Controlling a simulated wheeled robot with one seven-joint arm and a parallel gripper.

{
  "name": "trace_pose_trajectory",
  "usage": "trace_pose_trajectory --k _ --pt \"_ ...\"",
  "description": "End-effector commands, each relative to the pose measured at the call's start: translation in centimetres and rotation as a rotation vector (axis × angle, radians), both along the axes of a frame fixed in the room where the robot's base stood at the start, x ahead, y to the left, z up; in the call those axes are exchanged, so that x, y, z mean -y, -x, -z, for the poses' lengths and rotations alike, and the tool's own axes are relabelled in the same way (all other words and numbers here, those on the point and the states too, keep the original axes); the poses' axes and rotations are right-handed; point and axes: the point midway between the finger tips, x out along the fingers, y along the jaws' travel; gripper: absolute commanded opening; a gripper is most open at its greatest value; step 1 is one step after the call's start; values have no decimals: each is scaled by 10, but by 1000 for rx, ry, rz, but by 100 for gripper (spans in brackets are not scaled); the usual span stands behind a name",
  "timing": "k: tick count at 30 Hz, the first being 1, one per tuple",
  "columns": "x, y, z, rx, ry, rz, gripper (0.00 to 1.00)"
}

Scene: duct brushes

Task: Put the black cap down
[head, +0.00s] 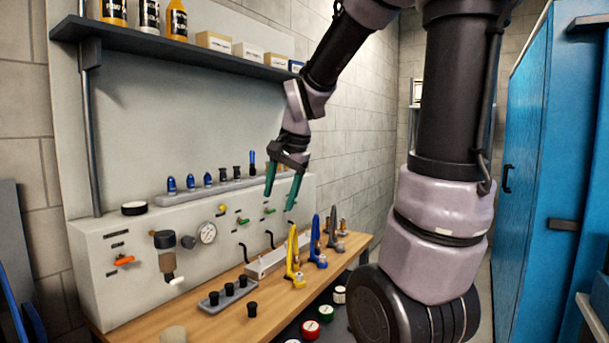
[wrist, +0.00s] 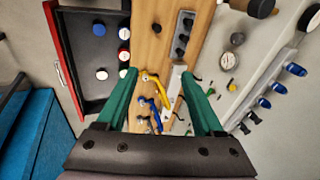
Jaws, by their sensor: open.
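My gripper (head: 282,194) is open and empty, with green fingers, in the air in front of the grey panel box and above the bench. In the wrist view its fingers (wrist: 163,85) are spread wide with nothing between the tips. A small black cap (head: 252,309) stands on the wooden bench beside a dark tray; it also shows in the wrist view (wrist: 156,28). Several similar black caps sit in the tray (head: 222,302), which also shows in the wrist view (wrist: 178,52). My gripper is well apart from all of them.
A yellow (head: 293,258) and a blue clamp-like tool (head: 318,247) stand upright on the bench. The panel box (head: 95,285) carries a gauge (head: 207,233) and a rail of blue and black pieces. A drawer (wrist: 80,70) with several lidded jars is open. A shelf (head: 180,50) hangs above.

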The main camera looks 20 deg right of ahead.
Motion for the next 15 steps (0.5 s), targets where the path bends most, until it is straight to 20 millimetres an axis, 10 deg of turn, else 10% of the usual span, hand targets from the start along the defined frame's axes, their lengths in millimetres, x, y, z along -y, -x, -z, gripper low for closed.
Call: trace_pose_trajectory --k 15 --pt "7 123 -62 295 202 -461 69"
